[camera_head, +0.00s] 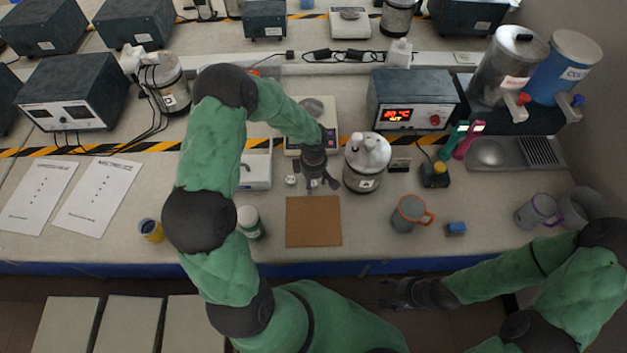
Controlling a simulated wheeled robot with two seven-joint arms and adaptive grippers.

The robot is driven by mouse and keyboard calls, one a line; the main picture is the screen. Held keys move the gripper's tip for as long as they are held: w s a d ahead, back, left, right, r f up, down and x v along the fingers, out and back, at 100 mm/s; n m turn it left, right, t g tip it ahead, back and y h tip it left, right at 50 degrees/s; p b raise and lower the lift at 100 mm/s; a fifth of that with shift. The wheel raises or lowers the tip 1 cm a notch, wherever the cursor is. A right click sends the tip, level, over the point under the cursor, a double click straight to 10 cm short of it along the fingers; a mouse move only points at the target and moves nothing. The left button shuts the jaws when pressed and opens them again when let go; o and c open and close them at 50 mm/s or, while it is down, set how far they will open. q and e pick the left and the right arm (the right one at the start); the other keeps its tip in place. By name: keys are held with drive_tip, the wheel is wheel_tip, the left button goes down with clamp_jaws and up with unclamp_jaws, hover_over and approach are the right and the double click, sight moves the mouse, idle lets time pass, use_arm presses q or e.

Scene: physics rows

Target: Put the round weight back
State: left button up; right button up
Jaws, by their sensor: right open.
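A small pale round piece (291,180), which may be the round weight, sits on the bench left of my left gripper; it is too small to be sure. My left gripper (322,187) points down just behind the brown mat (314,228), its fingers spread, with nothing seen between them. A balance (318,108) with a round pan stands behind it, partly hidden by my arm. A white tray (256,184) lies to the left, partly covered by my arm. My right gripper (390,292) is open and empty, in front of the bench edge.
A lidded jar (366,170) stands close to the right of my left gripper. A white-lidded bottle (249,222) stands left of the mat. The brown mat is bare.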

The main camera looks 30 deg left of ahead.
sight(314, 183)
use_arm(q)
drive_tip(key=shift+r, duration=0.1)
drive_tip(key=shift+r+p, duration=0.15)
drive_tip(key=shift+p, duration=0.15)
wheel_tip(314, 183, up, 12)
drive_tip(key=p, duration=0.1)
drive_tip(key=shift+p, duration=0.35)
